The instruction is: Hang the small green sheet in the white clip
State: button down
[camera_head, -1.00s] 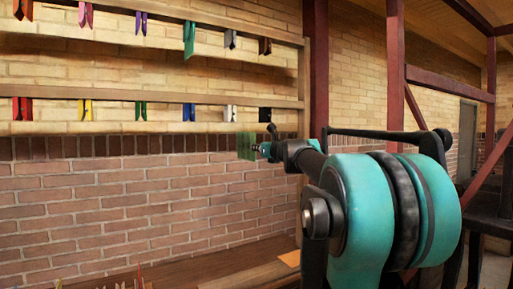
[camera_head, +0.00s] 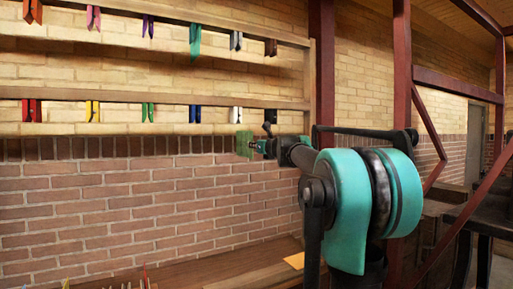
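The small green sheet (camera_head: 243,143) hangs upright at the tip of my gripper (camera_head: 256,146), which appears shut on its right edge. The fingertips are small and partly hidden at this distance. The white clip (camera_head: 237,114) is on the lower rail, just above the sheet and slightly left of it. A small gap seems to show between the sheet's top and the clip; depth between them is hard to judge.
The lower rail (camera_head: 170,99) also holds red, yellow, green, blue (camera_head: 195,114) and black (camera_head: 269,115) clips; the black one is close to my wrist. More clips, including a long teal one (camera_head: 195,40), hang on the upper rail. A bench (camera_head: 210,270) lies below.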

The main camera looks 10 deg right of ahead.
aim_at(249, 133)
jog(key=shift+x, duration=2.35)
jog(key=shift+r, duration=1.55)
jog(key=shift+r, duration=0.2)
jog(key=shift+r, duration=0.35)
jog(key=shift+r, duration=0.3)
jog(key=shift+r, duration=0.35)
jog(key=shift+r, duration=0.65)
jog(key=shift+r, duration=0.35)
jog(key=shift+r, duration=0.1)
